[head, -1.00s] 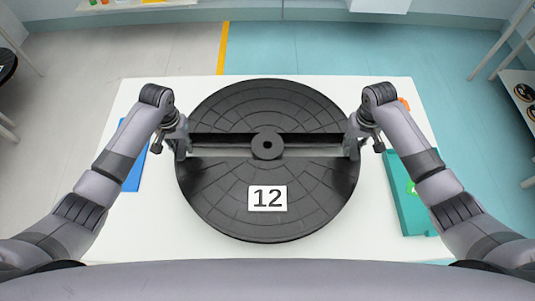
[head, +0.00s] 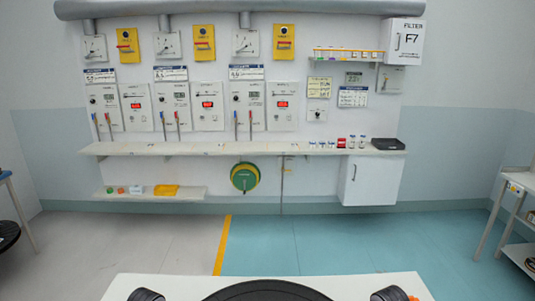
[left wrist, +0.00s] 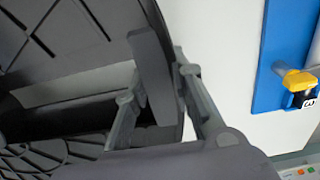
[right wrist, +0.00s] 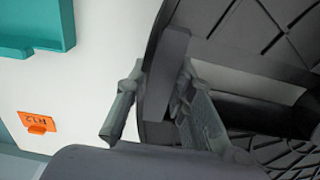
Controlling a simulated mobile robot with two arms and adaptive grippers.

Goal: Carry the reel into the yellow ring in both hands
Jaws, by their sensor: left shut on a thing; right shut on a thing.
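The black reel (head: 267,292) shows only its far rim at the bottom of the head view, over the white table (head: 345,285). In the left wrist view, my left gripper (left wrist: 158,100) is shut on the reel (left wrist: 60,35), at its edge beside the central slot. In the right wrist view, my right gripper (right wrist: 160,105) is shut on the opposite edge of the reel (right wrist: 265,40). The head view shows only arm parts of mine, not the fingers. I cannot make out a yellow floor ring in any view.
A wall panel with a shelf (head: 235,148) stands ahead. A green disc with a yellow edge (head: 245,178) hangs below it. A yellow line (head: 222,245) divides grey and blue floor, which looks clear. A rack (head: 515,215) stands right. A blue holder (left wrist: 285,50) lies on the table.

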